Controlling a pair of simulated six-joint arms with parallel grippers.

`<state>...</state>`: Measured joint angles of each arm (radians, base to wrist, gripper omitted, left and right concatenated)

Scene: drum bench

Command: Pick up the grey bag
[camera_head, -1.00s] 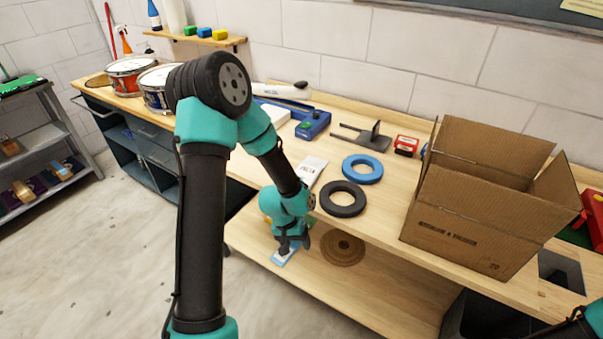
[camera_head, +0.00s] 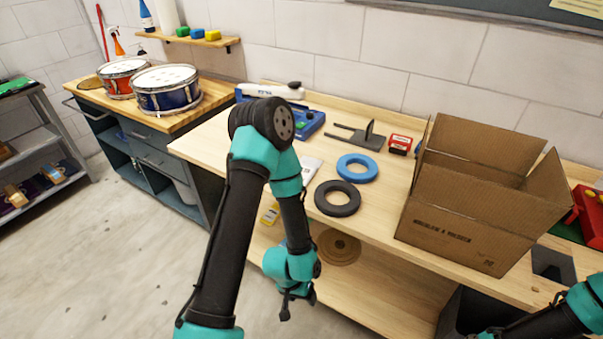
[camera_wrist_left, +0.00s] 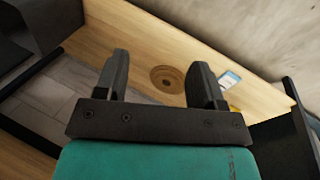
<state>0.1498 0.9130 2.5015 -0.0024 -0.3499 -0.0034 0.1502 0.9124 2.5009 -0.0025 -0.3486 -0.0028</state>
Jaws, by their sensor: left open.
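My left gripper (camera_head: 297,303) hangs in front of the workbench's lower shelf. In the left wrist view, its two fingers (camera_wrist_left: 160,64) stand apart with nothing between them. A pale grey-white flat packet (camera_head: 312,168) lies on the benchtop, partly behind my left arm; I cannot tell whether it is the grey bag. No other clear grey bag shows. A blue-and-white packet (camera_wrist_left: 229,79) lies on the lower shelf, beyond the right finger in the wrist view. My right arm enters at the bottom right, with its gripper out of view.
The lower shelf (camera_head: 385,290) holds a round brown disc (camera_head: 339,247) and a yellow packet (camera_head: 270,214). On the benchtop are a black ring (camera_head: 337,210), a blue ring (camera_head: 371,177) and an open cardboard box (camera_head: 455,235). Drums (camera_head: 166,101) stand at the left.

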